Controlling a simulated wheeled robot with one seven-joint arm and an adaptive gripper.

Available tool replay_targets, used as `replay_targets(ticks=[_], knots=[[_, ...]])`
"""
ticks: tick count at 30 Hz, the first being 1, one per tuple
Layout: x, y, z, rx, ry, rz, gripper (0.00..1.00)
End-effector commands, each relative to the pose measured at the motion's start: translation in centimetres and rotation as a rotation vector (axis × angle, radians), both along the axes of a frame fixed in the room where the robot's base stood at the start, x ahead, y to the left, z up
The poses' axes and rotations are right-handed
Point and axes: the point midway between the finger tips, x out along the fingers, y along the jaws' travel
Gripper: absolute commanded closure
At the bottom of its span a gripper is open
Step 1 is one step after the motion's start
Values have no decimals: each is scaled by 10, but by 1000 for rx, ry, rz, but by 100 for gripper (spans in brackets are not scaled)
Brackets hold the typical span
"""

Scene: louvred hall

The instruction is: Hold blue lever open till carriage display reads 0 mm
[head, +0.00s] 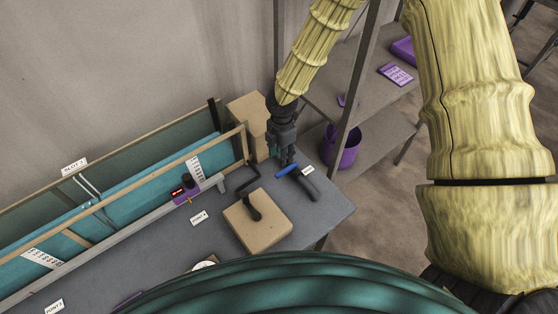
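The blue lever (288,170) is a short blue piece at the right end of the grey bench, beside a dark grey curved part with a small white label. My gripper (283,160) points down just above and behind the blue lever. Its fingers are small and dark here, and I cannot tell whether they touch the lever or are open or shut.
A wooden block with a black crank (254,214) stands in front of the lever. A teal panel (120,212) in a wooden frame runs along the back left. A purple bucket (342,147) sits on a shelf to the right. A cardboard-coloured box (247,110) stands behind.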

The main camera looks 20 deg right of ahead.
Motion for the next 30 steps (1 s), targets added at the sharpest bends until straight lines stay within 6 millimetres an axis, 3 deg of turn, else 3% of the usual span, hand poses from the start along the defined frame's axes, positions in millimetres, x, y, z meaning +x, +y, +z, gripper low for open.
replay_targets(ticks=[9,24,30], knots=[[-17,-10,-19,-1,-9,-14,62],[1,-6,-86,1,7,-11,62],[0,-7,-84,-1,5,-12,62]])
